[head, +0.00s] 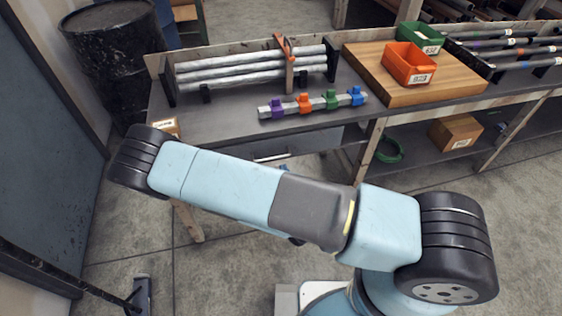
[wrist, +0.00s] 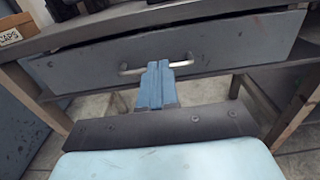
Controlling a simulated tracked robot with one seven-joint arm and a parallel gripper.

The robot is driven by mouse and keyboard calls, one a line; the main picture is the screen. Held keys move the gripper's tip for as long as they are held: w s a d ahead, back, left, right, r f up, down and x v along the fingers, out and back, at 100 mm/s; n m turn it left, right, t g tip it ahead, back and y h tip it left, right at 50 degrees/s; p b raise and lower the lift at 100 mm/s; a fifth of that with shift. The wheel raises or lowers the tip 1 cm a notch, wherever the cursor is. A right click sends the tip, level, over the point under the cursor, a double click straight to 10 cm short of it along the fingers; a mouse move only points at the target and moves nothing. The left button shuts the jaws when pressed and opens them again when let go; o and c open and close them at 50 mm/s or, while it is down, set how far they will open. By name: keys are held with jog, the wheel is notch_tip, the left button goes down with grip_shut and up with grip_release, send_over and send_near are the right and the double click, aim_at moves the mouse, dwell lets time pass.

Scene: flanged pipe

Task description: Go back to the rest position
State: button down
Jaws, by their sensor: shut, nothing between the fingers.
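My gripper (wrist: 156,70) points away from the wrist camera, its two blue fingers together with nothing between them. In the wrist view its tips overlap the silver handle (wrist: 185,64) of a grey drawer (wrist: 230,47); I cannot tell whether they touch it. A dark gap shows along the drawer's top edge. In the head view my light blue arm stretches left across the front of the workbench (head: 225,122) and hides most of the gripper. The drawer (head: 312,142) shows partly above the arm.
On the bench lie a bar (head: 312,103) with coloured clamps, racked grey pipes (head: 250,70) and a wooden board (head: 435,85) bearing an orange bin (head: 408,65) and a green bin (head: 420,38). A black drum (head: 108,60) stands left. Open floor lies at the lower right.

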jog(key=w+d+r+m+h, duration=0.2)
jog(key=d+r+m+h, duration=0.3)
jog(key=r+m+h, duration=0.25)
jog(key=w+d+r+m+h, duration=0.2)
jog(key=d+r+m+h, duration=0.4)
jog(key=r+h, duration=0.25)
jog(key=s+d+r+m+g+h, duration=0.2)
jog(key=d+r+m+g, duration=0.4)
jog(key=m+g, duration=0.1)
jog(key=s+d+r+m+g+h, duration=0.2)
jog(key=s+d+r+m+g, duration=0.1)
jog(key=d+r+m+g, duration=0.35)
jog(key=s+d+r+m+g+y, duration=0.4)
jog(key=s+r+m+g+y, duration=0.15)
jog(key=s+m+y, duration=0.2)
jog(key=s+a+r+m+t+y, duration=0.2)
jog(key=s+r+t+y, duration=0.1)
jog(key=r, duration=0.4)
jog(key=s+a+r+m+t+y, duration=0.1)
jog(key=s+r+m+t+y, duration=0.1)
jog(key=r, duration=0.5)
jog(key=shift+s+a+r+m+t+y, duration=0.15)
jog(key=shift+s+a+m+t+y, duration=0.35)
jog(key=shift+t+y, duration=0.7)
jog(key=shift+s+d, duration=0.1)
jog(key=shift+d, duration=0.05)
